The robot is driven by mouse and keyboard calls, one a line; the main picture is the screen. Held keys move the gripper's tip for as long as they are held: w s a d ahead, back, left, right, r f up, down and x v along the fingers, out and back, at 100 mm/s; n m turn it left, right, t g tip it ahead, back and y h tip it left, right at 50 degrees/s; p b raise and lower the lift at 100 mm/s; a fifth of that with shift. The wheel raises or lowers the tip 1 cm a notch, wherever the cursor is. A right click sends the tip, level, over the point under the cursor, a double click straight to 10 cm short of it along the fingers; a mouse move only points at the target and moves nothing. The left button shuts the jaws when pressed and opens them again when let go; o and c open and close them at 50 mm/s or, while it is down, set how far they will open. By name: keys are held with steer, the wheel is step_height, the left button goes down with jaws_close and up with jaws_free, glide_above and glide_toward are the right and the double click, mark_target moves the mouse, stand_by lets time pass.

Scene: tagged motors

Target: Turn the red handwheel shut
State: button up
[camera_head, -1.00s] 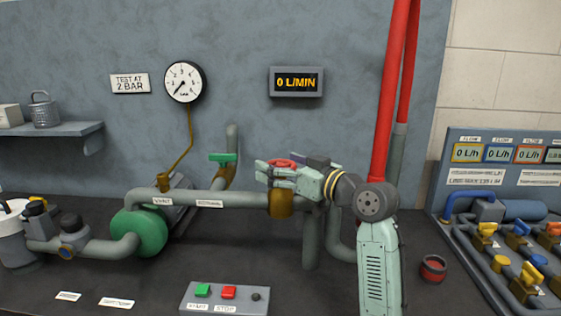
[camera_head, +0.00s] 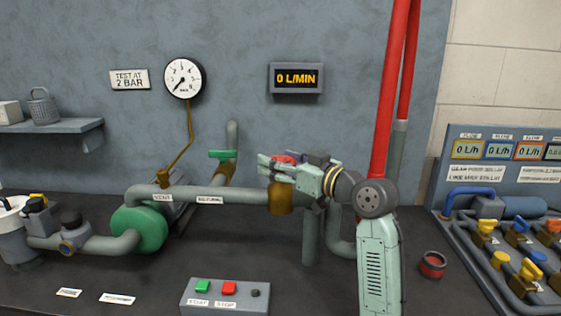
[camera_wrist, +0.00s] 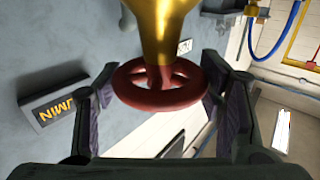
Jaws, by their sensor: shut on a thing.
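The red handwheel (camera_head: 285,158) sits on top of the brass valve body (camera_head: 281,197) on the grey pipe, partly hidden by my fingers in the head view. In the wrist view the handwheel (camera_wrist: 160,104) lies between my two fingers, with the brass stem (camera_wrist: 160,30) rising from its hub. My gripper (camera_head: 274,163) is shut on the handwheel's rim, one finger on each side; both fingers show in the wrist view (camera_wrist: 160,92). The flow display (camera_head: 297,79) reads 0 L/MIN. The pressure gauge (camera_head: 183,78) needle points to the lower left.
A green-handled valve (camera_head: 222,155) stands behind the pipe, and a green pump (camera_head: 141,229) is at left. A button box (camera_head: 225,297) sits in front.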

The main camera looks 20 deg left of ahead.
steer(key=shift+m+t+h, duration=0.4)
steer(key=shift+m+t, duration=0.1)
steer(key=shift+t, duration=0.2)
steer(key=o, duration=1.2)
steer(key=shift+c, duration=0.2)
steer(key=v, duration=1.2)
